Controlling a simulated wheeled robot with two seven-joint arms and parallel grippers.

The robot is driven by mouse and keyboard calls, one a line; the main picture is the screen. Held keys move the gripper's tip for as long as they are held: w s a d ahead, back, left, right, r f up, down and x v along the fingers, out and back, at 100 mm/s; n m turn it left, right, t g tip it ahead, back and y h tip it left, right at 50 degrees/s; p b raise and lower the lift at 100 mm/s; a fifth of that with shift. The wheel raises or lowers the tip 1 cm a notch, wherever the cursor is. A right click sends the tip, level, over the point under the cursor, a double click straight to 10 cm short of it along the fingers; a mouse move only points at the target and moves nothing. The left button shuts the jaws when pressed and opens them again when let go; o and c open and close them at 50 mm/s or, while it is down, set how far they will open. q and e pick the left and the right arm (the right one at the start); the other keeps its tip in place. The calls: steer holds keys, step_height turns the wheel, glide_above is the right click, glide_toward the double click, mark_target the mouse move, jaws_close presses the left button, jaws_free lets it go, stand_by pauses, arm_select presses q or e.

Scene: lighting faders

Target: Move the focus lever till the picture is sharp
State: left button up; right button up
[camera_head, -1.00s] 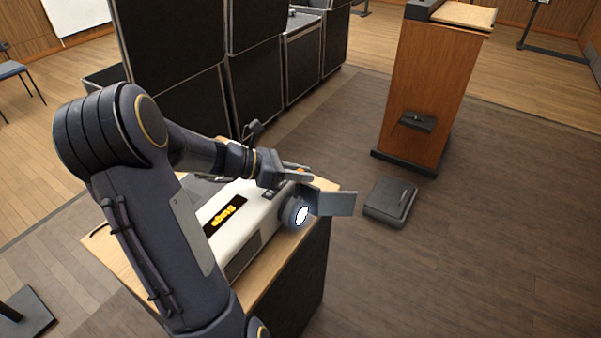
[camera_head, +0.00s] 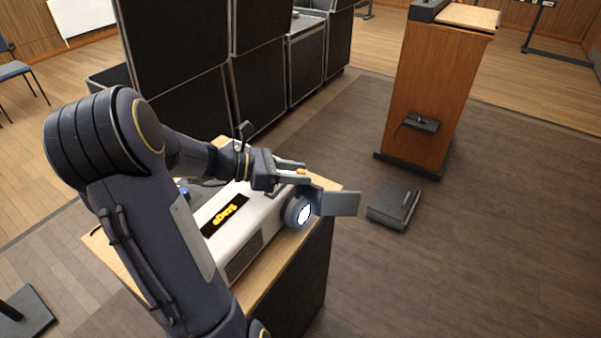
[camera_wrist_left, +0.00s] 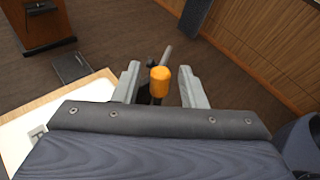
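My left gripper (camera_wrist_left: 160,88) is open, one finger on each side of the knob, with a visible gap to both. It is over the projector's lens end in the head view (camera_head: 296,178). My right gripper is out of view.
The stand's wooden top (camera_head: 262,297) leaves a narrow rim around the projector. A dark flat case (camera_head: 393,203) lies on the floor to the right. A wooden lectern (camera_head: 436,95) stands behind it, and tall black cases (camera_head: 180,62) stand at the back.

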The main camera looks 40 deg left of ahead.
arm_select(q)
steer(key=v, duration=0.6)
steer(key=shift+s+a, duration=0.2)
steer(key=shift+s, duration=0.05)
